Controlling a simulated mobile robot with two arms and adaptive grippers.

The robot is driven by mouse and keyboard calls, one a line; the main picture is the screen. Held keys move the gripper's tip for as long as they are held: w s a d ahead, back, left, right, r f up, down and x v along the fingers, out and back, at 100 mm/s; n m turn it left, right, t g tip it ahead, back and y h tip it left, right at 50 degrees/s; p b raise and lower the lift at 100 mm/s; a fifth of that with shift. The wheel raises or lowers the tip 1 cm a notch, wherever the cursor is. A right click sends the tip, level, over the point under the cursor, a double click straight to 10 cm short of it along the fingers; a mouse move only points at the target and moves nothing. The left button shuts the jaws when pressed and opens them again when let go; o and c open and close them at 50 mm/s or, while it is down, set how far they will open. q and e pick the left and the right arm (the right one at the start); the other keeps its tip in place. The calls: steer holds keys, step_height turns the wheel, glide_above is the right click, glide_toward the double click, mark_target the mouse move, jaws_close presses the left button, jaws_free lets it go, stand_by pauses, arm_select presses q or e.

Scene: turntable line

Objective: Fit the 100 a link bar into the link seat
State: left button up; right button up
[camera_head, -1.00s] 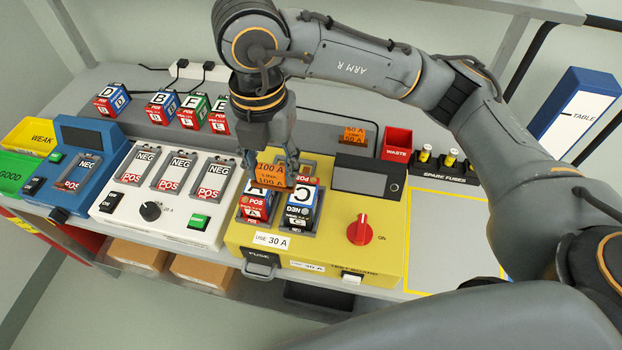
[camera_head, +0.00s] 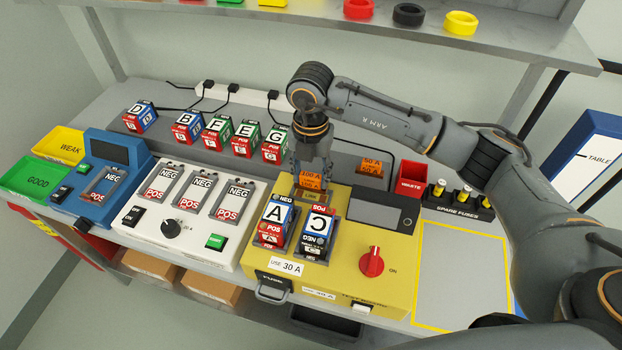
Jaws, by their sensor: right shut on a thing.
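My right gripper (camera_head: 311,172) is shut on the orange 100 A link bar (camera_head: 311,181). It holds the bar at the back of the yellow test board (camera_head: 345,270), behind blocks A (camera_head: 275,214) and C (camera_head: 318,224). The bar's lower edge is at or just above the board's back part. I cannot tell whether it touches. The link seat is not clearly visible, as the bar and gripper cover that area. My left gripper is not in view.
Other orange link bars (camera_head: 372,166) stand behind the board, beside the red waste bin (camera_head: 413,178). The board carries a dark display (camera_head: 374,213) and a red knob (camera_head: 372,262). Blocks D, B, F, E and G stand along the back. A yellow-outlined grey area (camera_head: 460,270) is clear.

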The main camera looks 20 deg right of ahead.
mark_target(311, 175)
step_height(311, 175, down, 3)
steer(key=shift+r, duration=0.2)
steer(key=shift+f, duration=0.2)
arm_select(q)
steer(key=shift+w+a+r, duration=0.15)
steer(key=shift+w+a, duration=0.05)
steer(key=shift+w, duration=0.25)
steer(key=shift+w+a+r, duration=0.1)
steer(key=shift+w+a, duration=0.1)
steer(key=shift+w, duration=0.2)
arm_select(e)
steer(key=shift+f, duration=0.1)
steer(key=o, duration=1)
steer(key=shift+f, duration=0.1)
steer(key=shift+c, duration=0.2)
steer(key=o, duration=0.4)
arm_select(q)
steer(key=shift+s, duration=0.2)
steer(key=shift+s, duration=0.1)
